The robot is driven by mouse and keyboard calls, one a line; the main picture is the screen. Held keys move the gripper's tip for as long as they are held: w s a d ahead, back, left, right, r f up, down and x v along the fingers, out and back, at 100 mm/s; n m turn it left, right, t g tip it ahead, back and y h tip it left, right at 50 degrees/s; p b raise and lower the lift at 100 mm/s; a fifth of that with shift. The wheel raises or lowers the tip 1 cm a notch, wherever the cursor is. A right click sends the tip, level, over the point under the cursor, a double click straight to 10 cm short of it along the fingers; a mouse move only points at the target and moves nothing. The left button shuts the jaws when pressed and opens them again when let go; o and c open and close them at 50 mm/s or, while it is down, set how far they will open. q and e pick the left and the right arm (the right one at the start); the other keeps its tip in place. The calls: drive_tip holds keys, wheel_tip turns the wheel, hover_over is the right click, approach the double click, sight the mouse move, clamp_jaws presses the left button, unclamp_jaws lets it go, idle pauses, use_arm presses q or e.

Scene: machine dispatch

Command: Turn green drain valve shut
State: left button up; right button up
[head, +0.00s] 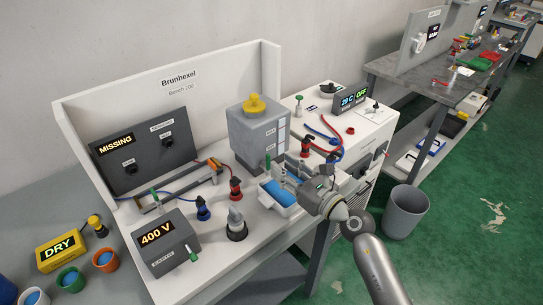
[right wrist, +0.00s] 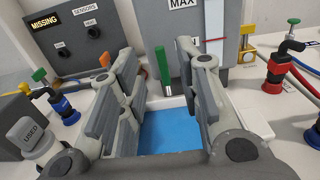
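The green drain valve handle (right wrist: 163,72) stands upright in front of the grey tank (right wrist: 163,24), above a tray of blue liquid, in the right wrist view. My right gripper (right wrist: 158,68) is open, with one finger to the left of the handle and one to its right; I see gaps on both sides. My left gripper is not in view.
Red and blue taps (head: 235,188) stand left of the tray. More taps with hoses (head: 306,147) stand to its right. A 400 V box (head: 166,244) is at the front left. A grey bin (head: 406,212) stands on the floor at right.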

sight(269, 157)
drive_tip(key=x, duration=0.5)
drive_tip(key=shift+w+a, duration=0.25)
drive_tip(key=shift+w, duration=0.05)
clamp_jaws()
